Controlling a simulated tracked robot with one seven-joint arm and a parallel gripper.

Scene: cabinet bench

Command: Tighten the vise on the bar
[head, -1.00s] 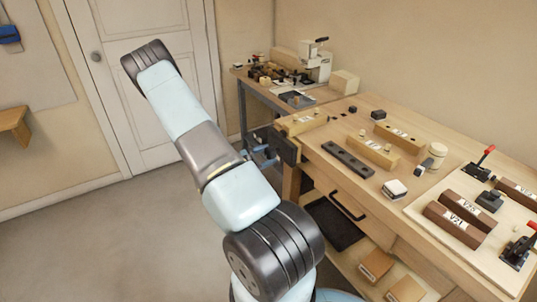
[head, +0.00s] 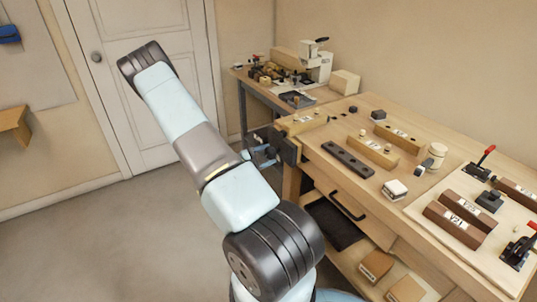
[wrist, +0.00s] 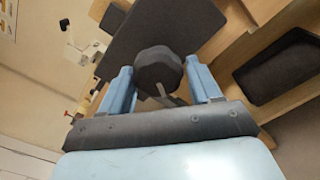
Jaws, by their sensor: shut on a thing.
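The vise (head: 286,149) is a dark plate on the left end of the workbench. In the wrist view its dark plate (wrist: 138,27) fills the upper middle. A dark rounded knob (wrist: 158,68), the vise's screw end or handle hub, stands in front of the plate, with a thin grey rod below it. My gripper (wrist: 161,82) has one light-blue finger on each side of the knob and is shut on the vise handle; the contact is partly hidden. In the head view my gripper (head: 262,153) is small beside the vise. I cannot clearly make out a bar in the jaws.
The workbench (head: 345,116) carries a dark drilled strip (head: 347,159), labelled wooden blocks and a board with red-handled clamps (head: 486,156). A drawer handle (head: 347,207) and an open shelf are below. A second bench with a white press (head: 318,62) stands behind. Floor at left is clear.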

